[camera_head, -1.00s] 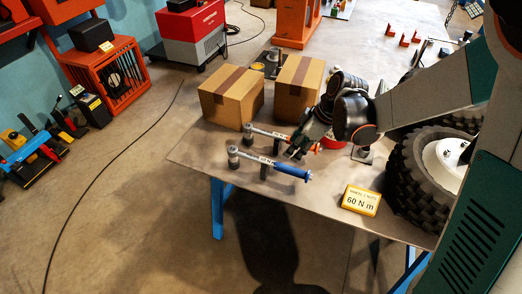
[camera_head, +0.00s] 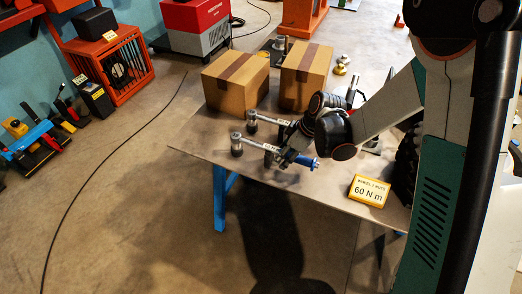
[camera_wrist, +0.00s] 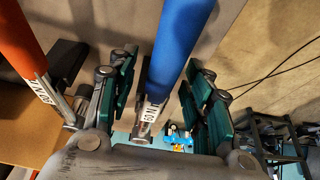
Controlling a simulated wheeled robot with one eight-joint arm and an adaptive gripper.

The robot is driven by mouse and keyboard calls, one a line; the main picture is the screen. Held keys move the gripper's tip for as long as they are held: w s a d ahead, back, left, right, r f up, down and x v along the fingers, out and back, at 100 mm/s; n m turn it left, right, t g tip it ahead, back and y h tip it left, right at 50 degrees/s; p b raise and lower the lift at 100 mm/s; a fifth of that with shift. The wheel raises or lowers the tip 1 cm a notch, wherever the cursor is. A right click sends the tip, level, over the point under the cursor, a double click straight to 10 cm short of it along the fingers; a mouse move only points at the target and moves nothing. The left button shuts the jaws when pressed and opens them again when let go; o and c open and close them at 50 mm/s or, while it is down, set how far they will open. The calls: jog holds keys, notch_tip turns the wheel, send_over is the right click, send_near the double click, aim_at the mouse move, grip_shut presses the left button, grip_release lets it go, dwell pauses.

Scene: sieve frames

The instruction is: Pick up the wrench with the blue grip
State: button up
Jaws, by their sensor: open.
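The wrench with the blue grip lies on supports at the table's front left. In the head view its bare shaft (camera_head: 253,146) runs from the ratchet head to my gripper (camera_head: 283,158), and the end of its blue grip (camera_head: 309,163) shows beyond. In the wrist view the blue grip (camera_wrist: 182,42) and a labelled metal collar run between the teal fingers of my gripper (camera_wrist: 163,85). The fingers stand open on both sides, with gaps visible; whether either touches is unclear. A second wrench (camera_head: 268,119) lies behind; its orange grip (camera_wrist: 18,42) is outside the left finger.
Two cardboard boxes (camera_head: 236,84) and (camera_head: 304,77) stand behind the wrenches on the grey table (camera_head: 210,144). A yellow sign (camera_head: 368,190) reading 60 N m stands right of the gripper. A dark tyre (camera_head: 404,165) is partly hidden behind my arm.

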jog(key=shift+w+a+f, duration=0.1)
jog(key=shift+a+f, duration=0.05)
jog(key=shift+f, duration=0.3)
jog(key=shift+r, duration=0.1)
grip_shut()
